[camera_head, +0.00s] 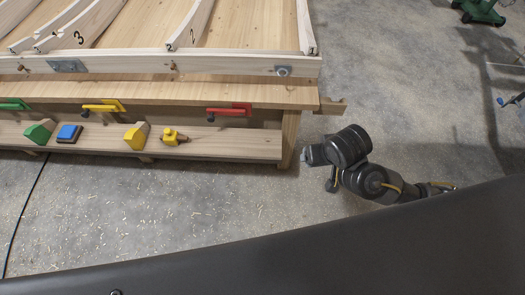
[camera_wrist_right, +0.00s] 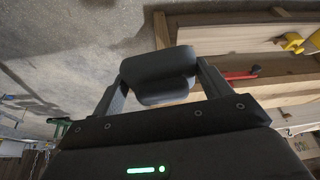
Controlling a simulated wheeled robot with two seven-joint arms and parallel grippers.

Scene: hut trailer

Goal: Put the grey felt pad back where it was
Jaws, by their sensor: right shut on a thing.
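My right gripper (camera_head: 318,155) hangs over the concrete floor, just right of the workbench's right end in the head view. In the right wrist view its two fingers (camera_wrist_right: 160,80) are shut on a dark grey, rounded pad-like thing, which I take to be the grey felt pad (camera_wrist_right: 158,65). The pad is held in the air, apart from the bench. In the head view the pad cannot be told clearly from the dark gripper. My left gripper is not in view.
The wooden bench (camera_head: 220,92) has a lower shelf (camera_head: 230,145) holding a green block (camera_head: 39,132), a blue block (camera_head: 69,133), a yellow block (camera_head: 136,135) and a yellow tool (camera_head: 173,136). Green, yellow and red-handled tools (camera_head: 229,111) hang above. The shelf's right part is bare.

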